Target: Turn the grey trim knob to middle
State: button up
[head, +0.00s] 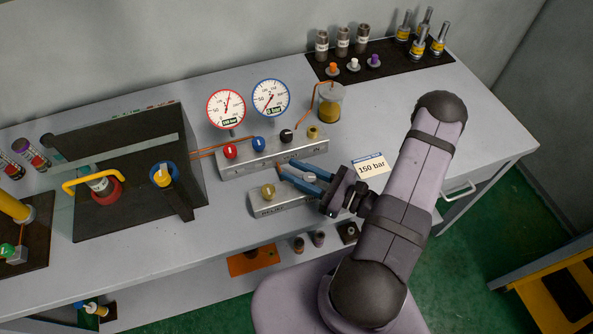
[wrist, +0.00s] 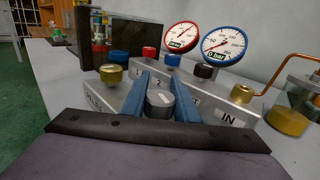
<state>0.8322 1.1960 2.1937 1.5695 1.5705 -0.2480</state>
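The grey trim knob (wrist: 161,103) sits between the two blue fingers of my gripper (wrist: 162,92) in the wrist view. A pale mark shows on its top. The fingers lie along its left and right sides with little or no gap; I cannot tell whether they press on it. In the head view my gripper (head: 301,178) reaches in from the right over the right end of the front metal block (head: 285,203), and its fingers largely hide the knob. A gold knob (head: 268,191) stands on the left part of that block; it also shows in the wrist view (wrist: 113,75).
Behind is a longer block with a red knob (head: 230,151), a blue knob (head: 259,144) and a black knob (head: 286,136). A red-rimmed gauge (head: 226,108) and a blue-rimmed gauge (head: 271,97) rise above it. A "150 bar" card (head: 371,167) lies right of my gripper.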

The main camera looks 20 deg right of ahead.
jog(key=c, duration=0.4)
jog(key=shift+w+d+m+t+h, duration=0.1)
jog(key=shift+d+m+t+h, duration=0.05)
jog(key=shift+m+t+h, duration=0.6)
jog(key=shift+w+d+m+t+h, duration=0.1)
jog(key=shift+m+t+h, duration=0.35)
jog(key=shift+m+h, duration=0.45)
jog(key=shift+w+d+m+t+h+b, duration=0.1)
jog(key=shift+d+m+t+h+b, duration=0.15)
jog(key=shift+h, duration=0.4)
jog(key=shift+w+d+m+t+h+b, duration=0.1)
jog(key=shift+m+t+h, duration=0.25)
jog(key=shift+h, duration=0.25)
jog(key=o, duration=1.1)
jog(key=shift+c, duration=0.2)
jog(key=shift+r+n+y, duration=0.1)
jog(key=shift+n+y, duration=0.25)
jog(key=shift+y, duration=0.05)
